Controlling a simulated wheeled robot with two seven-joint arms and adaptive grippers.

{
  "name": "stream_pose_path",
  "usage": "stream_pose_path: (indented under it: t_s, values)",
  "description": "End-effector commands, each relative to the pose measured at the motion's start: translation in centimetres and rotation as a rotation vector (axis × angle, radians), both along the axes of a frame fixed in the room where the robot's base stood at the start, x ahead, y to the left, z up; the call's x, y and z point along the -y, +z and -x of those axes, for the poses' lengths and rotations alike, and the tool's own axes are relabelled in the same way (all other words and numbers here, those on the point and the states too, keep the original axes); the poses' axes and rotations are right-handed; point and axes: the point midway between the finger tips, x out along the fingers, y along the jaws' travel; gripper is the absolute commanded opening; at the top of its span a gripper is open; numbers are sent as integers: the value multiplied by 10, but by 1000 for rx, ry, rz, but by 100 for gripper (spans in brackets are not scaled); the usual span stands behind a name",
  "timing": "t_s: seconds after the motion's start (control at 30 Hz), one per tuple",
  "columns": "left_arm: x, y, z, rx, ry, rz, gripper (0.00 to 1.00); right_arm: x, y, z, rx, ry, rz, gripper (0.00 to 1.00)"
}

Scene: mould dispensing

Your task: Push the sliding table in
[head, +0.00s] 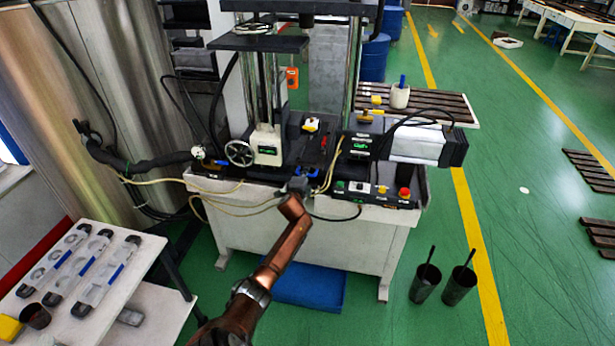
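The sliding table appears to be the dark flat piece (306,148) in the middle of the machine's bed, between the handwheel and the black control parts. Its exact edges are hard to tell. My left gripper (298,184) is at the front edge of the machine, just in front of this dark piece. The copper-coloured arm reaches up to it from the bottom. The gripper is small and dark here, so I cannot see whether its fingers are open or whether they touch the table. My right gripper is not in view.
A handwheel (239,153) stands left of the dark piece. A control panel (375,192) with coloured buttons lies to the right. Loose cables and hoses hang around the front. A white side table (150,250) holds several moulds. Two dark cups (459,285) stand on the floor.

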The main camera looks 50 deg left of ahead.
Motion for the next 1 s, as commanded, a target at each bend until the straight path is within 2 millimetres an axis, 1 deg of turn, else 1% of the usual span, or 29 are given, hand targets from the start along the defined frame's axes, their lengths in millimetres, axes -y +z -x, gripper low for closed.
stream_pose_path:
  t_s: [0.03, 0.2, 0.57, 0.77, 1.0]
  values:
    - [-1, 4, -1, 4, 0, -3, 17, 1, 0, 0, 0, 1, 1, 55]
    - [0, 2, 0, 2, -1, -1, 28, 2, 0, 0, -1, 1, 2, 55]
    - [3, 1, 4, 0, -1, -1, 28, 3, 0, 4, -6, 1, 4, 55]
    - [16, 5, 21, 0, -2, -3, 28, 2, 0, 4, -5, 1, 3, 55]
    - [41, 14, 54, 1, -3, -2, 28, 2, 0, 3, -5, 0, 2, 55]
